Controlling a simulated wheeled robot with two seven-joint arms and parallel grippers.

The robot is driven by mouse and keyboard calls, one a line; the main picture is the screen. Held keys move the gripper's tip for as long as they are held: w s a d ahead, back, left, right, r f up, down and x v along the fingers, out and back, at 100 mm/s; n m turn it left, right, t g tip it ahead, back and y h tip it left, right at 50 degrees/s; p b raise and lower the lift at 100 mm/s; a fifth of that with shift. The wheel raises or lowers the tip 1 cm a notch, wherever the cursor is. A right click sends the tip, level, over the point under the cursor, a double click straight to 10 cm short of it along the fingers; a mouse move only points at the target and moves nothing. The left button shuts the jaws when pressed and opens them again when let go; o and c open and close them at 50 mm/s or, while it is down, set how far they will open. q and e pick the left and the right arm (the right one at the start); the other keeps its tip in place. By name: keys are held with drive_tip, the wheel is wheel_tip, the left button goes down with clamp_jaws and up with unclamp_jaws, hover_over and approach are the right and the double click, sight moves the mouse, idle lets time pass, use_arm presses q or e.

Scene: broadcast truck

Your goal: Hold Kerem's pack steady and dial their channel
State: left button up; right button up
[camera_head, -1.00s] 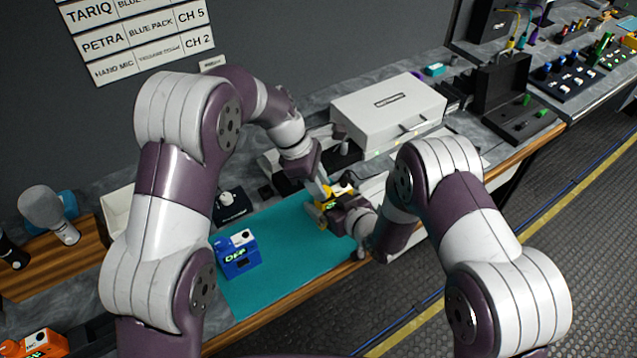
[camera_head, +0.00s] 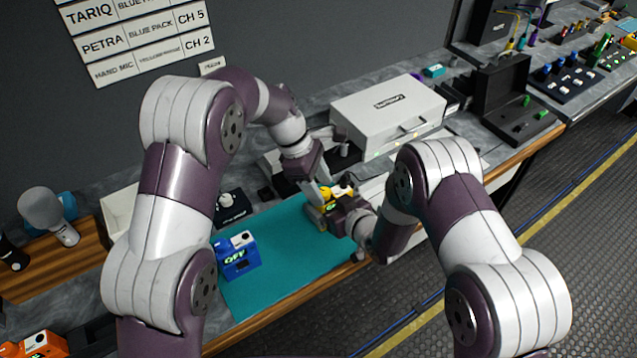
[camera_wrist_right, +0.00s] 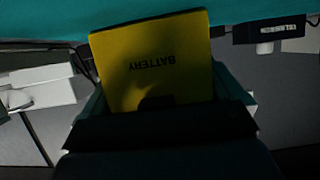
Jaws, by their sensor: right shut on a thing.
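A yellow pack (camera_head: 314,214) stands on the teal mat (camera_head: 283,267), partly hidden by my grippers. Its yellow face lettered BATTERY fills the middle of the right wrist view (camera_wrist_right: 150,70). My right gripper (camera_head: 336,213) is shut on this pack from the near right side. My left gripper (camera_head: 321,190) points down at the top of the pack, at or very close to its dial; contact and finger opening are too small to tell. A blue pack (camera_head: 238,258) with a green OFF display stands apart on the mat, to the left.
A wall chart (camera_head: 145,40) lists names, packs and channels; no Kerem line is readable. A large white case (camera_head: 388,110) stands behind the grippers. A small dial unit (camera_head: 231,206) is behind the mat. An orange pack (camera_head: 42,344) sits at lower left. The mat's front middle is clear.

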use_arm(q)
drive_tip(key=n, duration=0.2)
drive_tip(key=n+t, duration=0.1)
drive_tip(key=n, duration=0.1)
drive_tip(key=shift+s+t, duration=0.3)
drive_tip(key=shift+s, duration=0.05)
drive_tip(key=shift+s+a+r+n+t, duration=0.1)
drive_tip(key=shift+r+n+t, duration=0.1)
drive_tip(key=shift+n, duration=0.35)
drive_tip(key=shift+r+n+t, duration=0.1)
drive_tip(key=shift+n+t, duration=0.1)
drive_tip(key=shift+n, duration=0.35)
drive_tip(key=v, duration=1.2)
drive_tip(key=w+a+m+t+y, duration=0.2)
drive_tip(key=w+a+m+t, duration=0.2)
drive_tip(key=w+m, duration=0.3)
drive_tip(key=w+a+m+t+y, duration=0.25)
drive_tip(key=w+m, duration=0.35)
drive_tip(key=w, duration=0.3)
drive_tip(key=w+d+r+m+t+h, duration=0.1)
drive_tip(key=w+r+m+t+h, duration=0.2)
drive_tip(key=w+m, duration=0.7)
wheel_tip(320, 180, up, 2)
drive_tip(key=m+t, duration=0.3)
drive_tip(key=m, duration=0.2)
drive_tip(key=shift+d+m+t, duration=0.2)
drive_tip(key=shift+m+t, duration=0.15)
drive_tip(key=shift+m, duration=0.05)
